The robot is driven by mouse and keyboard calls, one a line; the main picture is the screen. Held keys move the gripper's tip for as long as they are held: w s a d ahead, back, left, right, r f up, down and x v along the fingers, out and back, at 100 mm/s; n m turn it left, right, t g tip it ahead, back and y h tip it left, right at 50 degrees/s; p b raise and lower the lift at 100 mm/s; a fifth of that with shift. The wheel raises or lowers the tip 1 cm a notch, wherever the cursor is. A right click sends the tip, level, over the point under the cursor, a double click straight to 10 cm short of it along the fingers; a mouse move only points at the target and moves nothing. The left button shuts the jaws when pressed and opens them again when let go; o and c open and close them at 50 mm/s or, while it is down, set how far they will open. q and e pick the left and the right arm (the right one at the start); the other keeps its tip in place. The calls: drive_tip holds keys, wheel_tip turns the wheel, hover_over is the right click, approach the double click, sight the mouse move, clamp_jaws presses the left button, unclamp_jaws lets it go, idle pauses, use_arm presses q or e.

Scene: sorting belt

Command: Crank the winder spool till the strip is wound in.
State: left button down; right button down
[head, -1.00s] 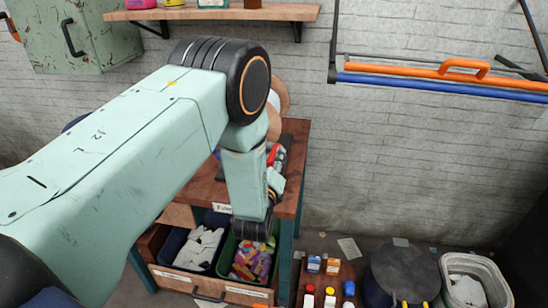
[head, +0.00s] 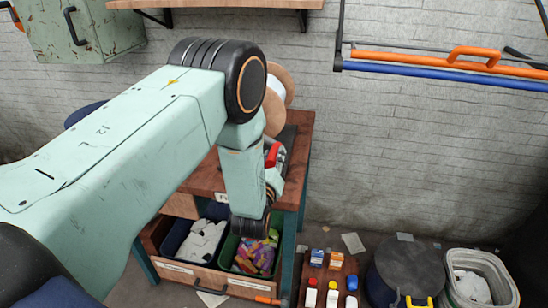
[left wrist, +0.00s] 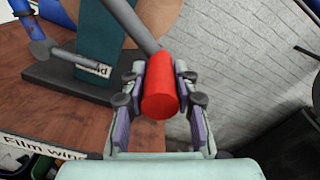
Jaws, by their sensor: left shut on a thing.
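The winder's red crank handle (left wrist: 160,95) sits at the end of a grey crank rod (left wrist: 135,28). My left gripper (left wrist: 158,90) is shut on the red handle, with a finger on each side of it. In the head view the handle (head: 272,155) shows as a small red patch beside my left gripper (head: 277,167). The winder spool (head: 281,78) has tan discs and a white part between them, and my arm partly hides it. The teal winder stand (left wrist: 106,40) rises from a dark base in the left wrist view. I cannot clearly make out the strip. My right gripper is not in view.
The brown wooden bench (head: 300,135) carries the winder. Below it, an open drawer (head: 240,284) holds a bin of white pieces and a bin of coloured pieces. A grey bin (head: 507,270) and a dark drum (head: 398,262) stand at the right. An orange-handled wall bar (head: 440,60) hangs behind.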

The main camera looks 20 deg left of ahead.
use_arm(q)
drive_tip(key=shift+s+f, duration=0.1)
drive_tip(key=shift+f, duration=0.1)
drive_tip(key=c, duration=1.4)
unclamp_jaws()
drive_tip(key=shift+c, duration=0.2)
drive_tip(key=o, duration=0.4)
drive_tip(key=shift+r, duration=0.15)
drive_tip(key=v, duration=1.2)
